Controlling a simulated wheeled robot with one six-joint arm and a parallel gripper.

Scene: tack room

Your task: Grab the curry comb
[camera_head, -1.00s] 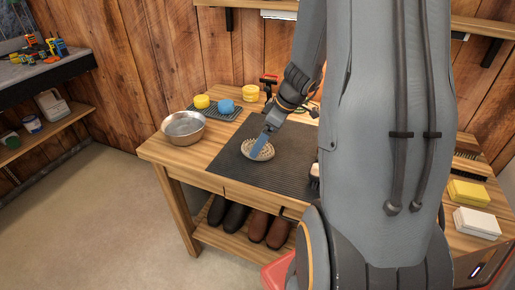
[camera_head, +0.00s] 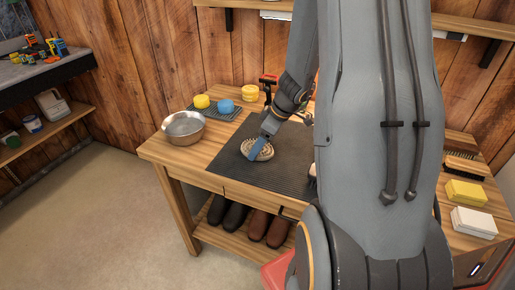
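The curry comb (camera_head: 262,152) is a round, tan, ridged piece lying on the dark ribbed mat (camera_head: 290,170) on the wooden table. My gripper (camera_head: 254,152) points down at it from the upper right, with a blue finger in front of the comb's left part. Only one finger shows clearly, so the gap between the fingers is hidden. I cannot tell whether the finger touches the comb.
A metal bowl (camera_head: 184,128) stands on the table's left end. Yellow and blue round sponges (camera_head: 225,106) sit on a small dark mat behind. Yellow (camera_head: 466,193) and white (camera_head: 474,222) blocks and brushes lie at the right. My arm hides the table's middle right.

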